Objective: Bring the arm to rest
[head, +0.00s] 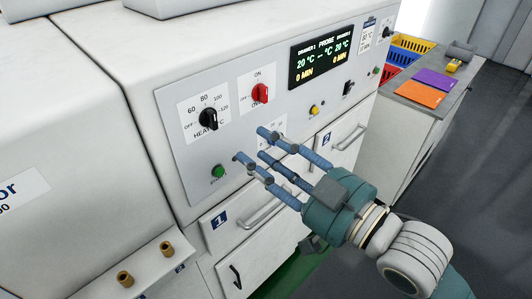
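My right gripper (253,147) is in front of the machine's grey control panel (187,148). Its arm comes in from the lower right. The blue fingers are spread apart with nothing between them, pointing toward the panel between the green button (217,171) and the red switch (260,92). I cannot tell whether a fingertip touches the panel. My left gripper is not in view.
The panel carries a black heat knob (208,119), a yellow button (314,110) and a lit display (327,55). Drawer handles (262,214) stick out below the gripper. A side bench (400,112) holds orange and purple sheets, with crates behind. Floor is open at right.

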